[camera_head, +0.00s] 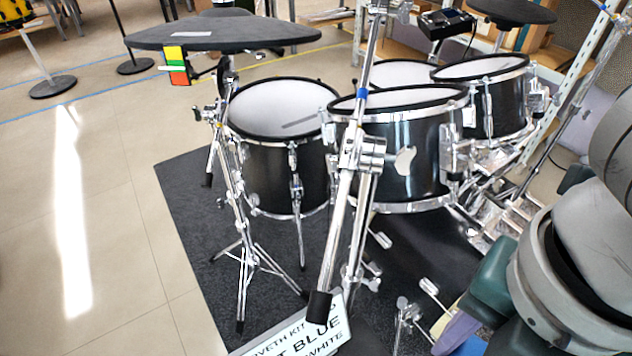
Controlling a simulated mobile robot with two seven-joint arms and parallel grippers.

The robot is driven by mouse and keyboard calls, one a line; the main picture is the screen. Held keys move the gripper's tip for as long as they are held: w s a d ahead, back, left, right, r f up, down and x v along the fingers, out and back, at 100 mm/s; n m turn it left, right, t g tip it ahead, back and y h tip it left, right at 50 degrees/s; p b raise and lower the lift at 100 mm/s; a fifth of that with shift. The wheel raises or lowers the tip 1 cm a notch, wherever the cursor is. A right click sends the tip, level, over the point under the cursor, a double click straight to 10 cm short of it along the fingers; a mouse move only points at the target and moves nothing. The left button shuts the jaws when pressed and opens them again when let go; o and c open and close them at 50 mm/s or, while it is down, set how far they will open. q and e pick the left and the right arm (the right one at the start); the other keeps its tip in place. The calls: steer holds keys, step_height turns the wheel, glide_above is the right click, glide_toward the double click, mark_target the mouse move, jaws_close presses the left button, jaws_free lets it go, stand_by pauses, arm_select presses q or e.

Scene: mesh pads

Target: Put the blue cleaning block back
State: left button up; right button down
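I cannot make out a blue cleaning block in the head view. A small stack of coloured pieces (176,64), yellow, green and orange-red, hangs at the front edge of a dark cymbal pad (225,31). A blue band (362,92) wraps a chrome stand tube (340,215) in front of the drums. A white sign (332,327) at the bottom is partly cut off and shows the words "BLUE" and "WHITE". My grey and teal right arm (575,275) fills the lower right. Neither gripper's fingers can be seen.
Several black drums with white mesh heads (283,106) stand on a dark mat (185,195). Chrome stands and tripod legs (243,262) crowd the front. A shelf stands behind at the right. The tiled floor (110,220) at left is mostly clear.

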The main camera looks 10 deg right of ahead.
steer(key=s+a+f+n+b, duration=0.1)
steer(key=s+f+n+b, duration=0.2)
steer(key=f+n+b, duration=0.5)
steer(key=s+f+n+b, duration=0.2)
steer(key=s+f+b, duration=0.3)
steer(key=f, duration=0.8)
steer(key=s+a+f+n+b, duration=0.1)
steer(key=s+f+n+b, duration=0.1)
steer(key=f+n+b, duration=0.55)
steer(key=w+a+b, duration=0.2)
steer(key=w, duration=0.3)
steer(key=w+a+f+m+b, duration=0.1)
steer(key=w+a+b, duration=0.1)
steer(key=w, duration=0.4)
steer(key=w+a+f+m+b, duration=0.1)
steer(key=w+a+b, duration=0.1)
steer(key=w, duration=0.3)
steer(key=shift+w+f+m+b, duration=0.2)
steer(key=shift+w+m+b, duration=0.1)
steer(key=shift+b, duration=0.2)
steer(key=shift+w+a+f, duration=0.1)
steer(key=shift+f, duration=0.05)
step_height(320, 180, down, 3)
steer(key=b, duration=0.2)
steer(key=shift+f+b, duration=0.2)
steer(key=shift+b, duration=0.2)
steer(key=shift+r, duration=0.15)
